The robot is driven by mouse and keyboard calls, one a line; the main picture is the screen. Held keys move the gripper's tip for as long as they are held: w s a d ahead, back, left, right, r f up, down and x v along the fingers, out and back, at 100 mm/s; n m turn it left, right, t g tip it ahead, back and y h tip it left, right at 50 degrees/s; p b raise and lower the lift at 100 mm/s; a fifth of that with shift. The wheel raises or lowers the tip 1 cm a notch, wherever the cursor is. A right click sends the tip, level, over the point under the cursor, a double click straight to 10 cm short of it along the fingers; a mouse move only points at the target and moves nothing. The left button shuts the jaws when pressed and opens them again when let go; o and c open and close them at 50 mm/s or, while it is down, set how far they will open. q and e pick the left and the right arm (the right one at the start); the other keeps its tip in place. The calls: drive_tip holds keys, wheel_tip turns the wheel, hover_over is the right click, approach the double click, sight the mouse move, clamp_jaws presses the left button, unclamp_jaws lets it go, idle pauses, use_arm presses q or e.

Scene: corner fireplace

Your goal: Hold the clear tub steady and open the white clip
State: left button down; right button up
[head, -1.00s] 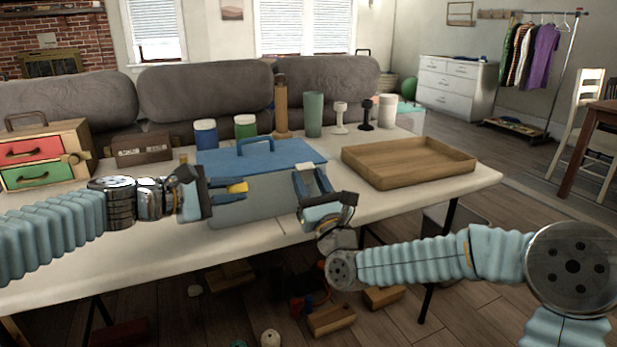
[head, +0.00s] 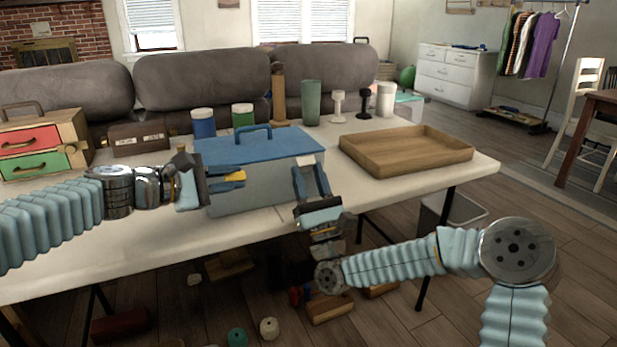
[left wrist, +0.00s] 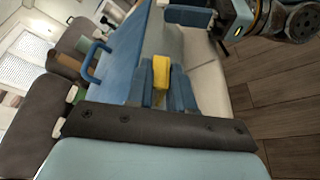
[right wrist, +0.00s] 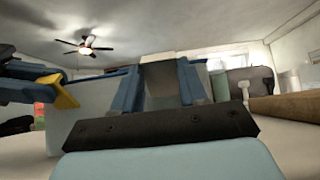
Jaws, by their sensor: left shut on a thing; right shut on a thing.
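The clear tub (head: 260,188) stands on the table near its front edge, its blue lid (head: 222,150) on, with a handle on top. A yellow clip (head: 236,178) is on its front left; it also shows in the left wrist view (left wrist: 162,72). My left gripper (head: 238,180) comes from the left and is shut on the yellow clip. The white clip (head: 305,160) is at the lid's front edge, right of the yellow one. My right gripper (head: 309,168) reaches up from below, its fingers either side of the white clip (right wrist: 158,57), shut on it. Its fingers partly hide the clip.
A wooden tray (head: 400,160) lies just right of the tub. Jars (head: 203,124), cups and a drawer box (head: 40,145) stand behind and left. Loose items lie on the floor below. The table front at left is mostly clear.

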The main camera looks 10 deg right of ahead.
drive_tip(key=o, duration=1.1)
drive_tip(key=shift+c, duration=0.2)
drive_tip(key=v, duration=1.2)
drive_tip(key=shift+w+f, duration=0.1)
use_arm(q)
drive_tip(key=c, duration=0.9)
unclamp_jaws()
drive_tip(key=o, duration=0.5)
drive_tip(key=shift+o, duration=0.2)
